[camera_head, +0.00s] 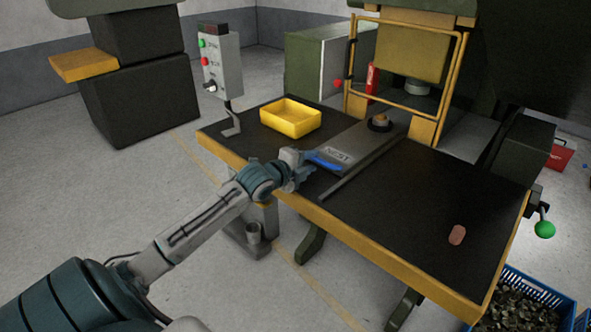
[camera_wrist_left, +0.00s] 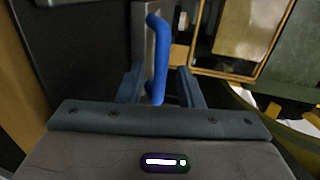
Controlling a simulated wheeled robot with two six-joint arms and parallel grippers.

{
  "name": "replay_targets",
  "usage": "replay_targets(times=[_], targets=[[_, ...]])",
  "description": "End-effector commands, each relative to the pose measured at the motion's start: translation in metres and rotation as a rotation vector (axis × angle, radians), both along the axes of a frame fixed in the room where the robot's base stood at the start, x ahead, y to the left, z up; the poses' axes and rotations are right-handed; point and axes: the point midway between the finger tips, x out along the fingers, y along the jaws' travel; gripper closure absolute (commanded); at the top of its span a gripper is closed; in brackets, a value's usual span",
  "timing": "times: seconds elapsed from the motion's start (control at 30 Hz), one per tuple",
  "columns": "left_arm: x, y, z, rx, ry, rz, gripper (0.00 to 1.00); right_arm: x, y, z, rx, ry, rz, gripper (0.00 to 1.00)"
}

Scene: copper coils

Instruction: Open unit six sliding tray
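The sliding tray (camera_head: 345,150) is a long grey metal plate with white lettering, lying on the dark press table. Its blue bar handle (camera_head: 323,160) is at the near left end. In the left wrist view the handle (camera_wrist_left: 160,50) stands between the two fingers of my left gripper (camera_wrist_left: 158,84), with a visible gap on both sides. In the head view my left gripper (camera_head: 307,170) is at the handle, partly hiding the tray's near end. A round metal piece (camera_head: 379,122) is at the tray's far end, below the press. My right gripper is not in view.
The table (camera_head: 410,190) has a yellow bin (camera_head: 291,118) left of the tray and a copper-coloured piece (camera_head: 457,235) at the right. A yellow guard frame (camera_head: 407,108) stands behind. A control box (camera_head: 220,62) rises at the left corner. The table's front right is mostly clear.

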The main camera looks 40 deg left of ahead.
Motion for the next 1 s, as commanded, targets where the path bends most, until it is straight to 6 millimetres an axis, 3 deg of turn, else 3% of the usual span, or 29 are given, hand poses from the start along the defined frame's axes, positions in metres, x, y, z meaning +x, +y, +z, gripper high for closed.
replay_targets(times=[0.2, 0.5, 1.0], targets=[[-0.032, 0.004, 0.005, 0.008, 0.003, -0.001, 0.67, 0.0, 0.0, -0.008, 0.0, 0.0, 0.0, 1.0], [-0.061, 0.007, 0.012, 0.008, 0.003, 0.003, 0.67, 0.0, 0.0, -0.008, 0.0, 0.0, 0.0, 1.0], [-0.072, 0.005, 0.015, -0.001, 0.0, -0.002, 0.67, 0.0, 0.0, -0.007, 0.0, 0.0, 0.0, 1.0]])
